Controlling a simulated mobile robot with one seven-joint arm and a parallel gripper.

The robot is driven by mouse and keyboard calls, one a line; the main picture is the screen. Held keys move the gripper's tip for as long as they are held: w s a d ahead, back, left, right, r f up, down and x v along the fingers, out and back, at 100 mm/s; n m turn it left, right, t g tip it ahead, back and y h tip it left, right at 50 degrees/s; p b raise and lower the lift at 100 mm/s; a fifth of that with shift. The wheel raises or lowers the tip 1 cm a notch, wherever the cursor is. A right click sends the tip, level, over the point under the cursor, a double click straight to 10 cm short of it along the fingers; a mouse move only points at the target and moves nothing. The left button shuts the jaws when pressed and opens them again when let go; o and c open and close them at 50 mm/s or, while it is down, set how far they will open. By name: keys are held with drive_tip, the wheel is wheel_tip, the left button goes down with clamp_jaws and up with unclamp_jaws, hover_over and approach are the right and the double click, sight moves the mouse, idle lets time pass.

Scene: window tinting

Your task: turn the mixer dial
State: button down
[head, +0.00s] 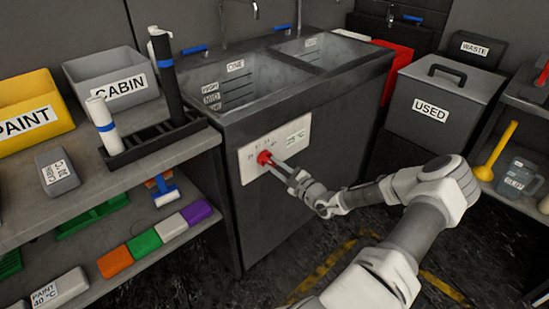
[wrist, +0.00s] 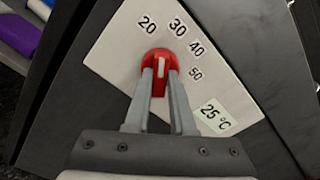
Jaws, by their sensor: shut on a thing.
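The mixer dial (head: 264,158) is a red knob on a white panel (head: 248,172) on the front of the dark sink unit. In the wrist view the dial (wrist: 159,60) has a white pointer line, and the numbers 20, 30, 40 and 50 run around it on the panel (wrist: 118,52). The pointer line looks nearly upright in that view, toward the space between 20 and 30. A small display (wrist: 214,117) reads 25 °C. My gripper (head: 271,163) is shut on the dial, with a finger on each side of it in the wrist view (wrist: 160,82).
A sink (head: 240,85) with two basins is above the panel. A shelf (head: 150,160) with a yellow paint bin (head: 28,112) and a cabin bin (head: 105,78) stands left. A grey used bin (head: 440,105) stands right. Yellow tape marks the floor.

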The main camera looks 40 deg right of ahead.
drive_tip(key=m+p, duration=0.4)
drive_tip(key=m, duration=0.1)
drive_tip(key=shift+r+m, duration=0.15)
drive_tip(key=shift+m, duration=0.15)
drive_tip(key=m+p, duration=0.2)
drive_tip(key=m, duration=0.3)
drive_tip(key=shift+m, duration=0.4)
drive_tip(key=shift+f, duration=0.2)
drive_tip(key=c, duration=0.8)
unclamp_jaws()
drive_tip(key=shift+o, duration=0.2)
drive_tip(key=s+d+p, duration=0.1)
drive_tip(key=s+p, duration=0.1)
drive_tip(key=s, duration=1.5)
drive_tip(key=shift+s+d, duration=0.15)
drive_tip(key=shift+d, duration=0.05)
drive_tip(key=shift+r, duration=0.1)
